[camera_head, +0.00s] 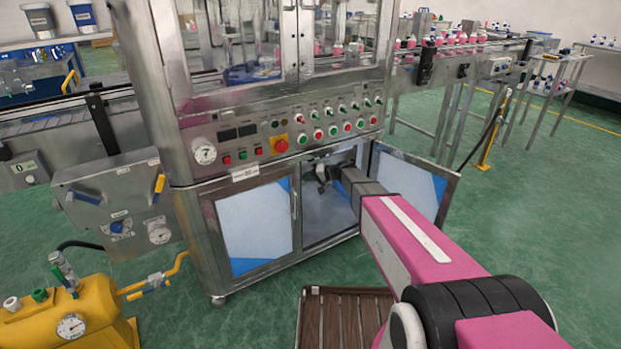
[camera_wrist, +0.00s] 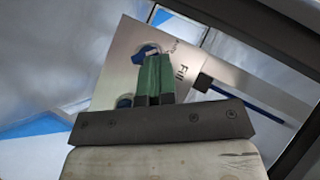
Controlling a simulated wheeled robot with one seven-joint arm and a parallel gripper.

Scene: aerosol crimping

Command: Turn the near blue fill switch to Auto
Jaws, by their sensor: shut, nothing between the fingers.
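In the wrist view a pale metal plate (camera_wrist: 125,62) carries the word "Fill" and two blue switches. One blue switch (camera_wrist: 143,51) shows beside my fingertips; small lettering by it is too small to read. The other blue switch (camera_wrist: 124,101) shows lower, partly hidden by my fingers and the dark gripper bar. My gripper (camera_wrist: 158,58) has green fingers shut together with nothing between them, over the plate. Whether they touch the upper switch I cannot tell. In the head view my gripper (camera_head: 323,181) is inside the open lower cabinet (camera_head: 318,225), and the switches are hidden.
The cabinet's right door (camera_head: 405,185) stands open beside my arm; its left door (camera_head: 255,222) is closed. A button panel (camera_head: 290,125) is above the opening. A brown slatted mat (camera_head: 335,322) lies on the floor in front. Yellow equipment (camera_head: 75,320) stands at the lower left.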

